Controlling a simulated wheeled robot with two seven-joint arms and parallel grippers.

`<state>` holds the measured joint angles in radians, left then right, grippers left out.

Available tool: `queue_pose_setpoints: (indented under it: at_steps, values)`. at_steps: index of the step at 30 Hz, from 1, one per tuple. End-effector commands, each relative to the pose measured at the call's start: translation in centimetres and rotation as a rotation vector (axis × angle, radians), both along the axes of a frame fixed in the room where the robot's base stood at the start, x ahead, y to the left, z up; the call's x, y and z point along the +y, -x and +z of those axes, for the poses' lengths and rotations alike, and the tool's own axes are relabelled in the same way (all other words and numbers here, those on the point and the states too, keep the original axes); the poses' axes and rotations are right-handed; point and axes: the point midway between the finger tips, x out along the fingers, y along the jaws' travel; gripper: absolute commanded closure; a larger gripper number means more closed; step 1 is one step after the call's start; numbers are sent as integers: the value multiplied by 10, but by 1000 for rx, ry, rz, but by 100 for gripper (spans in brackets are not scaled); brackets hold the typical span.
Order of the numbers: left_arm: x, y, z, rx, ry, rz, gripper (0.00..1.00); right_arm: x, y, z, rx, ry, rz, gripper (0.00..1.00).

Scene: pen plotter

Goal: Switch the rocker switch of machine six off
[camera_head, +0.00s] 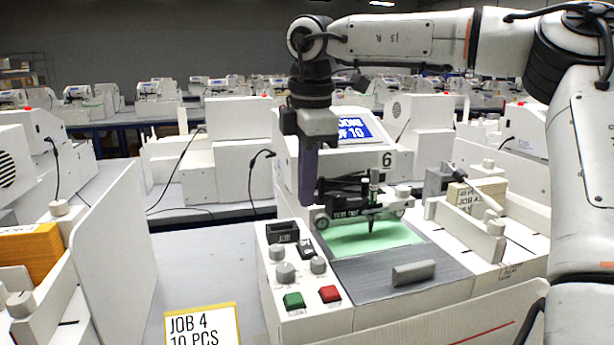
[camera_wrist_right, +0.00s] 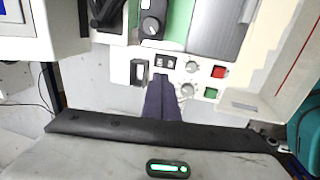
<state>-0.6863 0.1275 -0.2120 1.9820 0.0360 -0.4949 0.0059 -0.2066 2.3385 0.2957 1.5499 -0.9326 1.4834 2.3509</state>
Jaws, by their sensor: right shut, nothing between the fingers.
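Machine six, marked with a black 6 (camera_head: 387,160), stands in the middle of the head view. Its white control panel carries a small black switch with white marks (camera_head: 306,249), which looks like the rocker switch. It also shows in the wrist view as a small dark switch (camera_wrist_right: 166,61). Which way it is tipped is too small to tell. My right gripper (camera_head: 307,202) points down above the panel's back end, its purple fingers shut and empty. In the wrist view the fingertips (camera_wrist_right: 160,78) appear just short of the switch; contact cannot be told. My left gripper is out of view.
The panel also has a dark recess (camera_head: 283,233), grey knobs, a green button (camera_head: 293,301) and a red button (camera_head: 330,294). The pen carriage (camera_head: 370,210) stands over green paper close right of the fingers. A JOB 4 card (camera_head: 203,325) lies front left.

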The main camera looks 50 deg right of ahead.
Motion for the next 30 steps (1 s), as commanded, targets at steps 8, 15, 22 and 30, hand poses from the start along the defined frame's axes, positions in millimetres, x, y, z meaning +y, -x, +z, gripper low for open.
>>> queue_pose_setpoints:
  at_steps: [8,15,22,30]
  values:
    - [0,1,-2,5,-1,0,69,-5,-7,-57,3,-2,1,100]
    - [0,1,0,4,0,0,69,-7,-11,-82,-1,0,-1,100]
    - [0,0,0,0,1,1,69,-8,-12,-86,-3,1,-2,100]
    - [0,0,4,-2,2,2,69,-14,-7,-85,11,-9,-14,100]
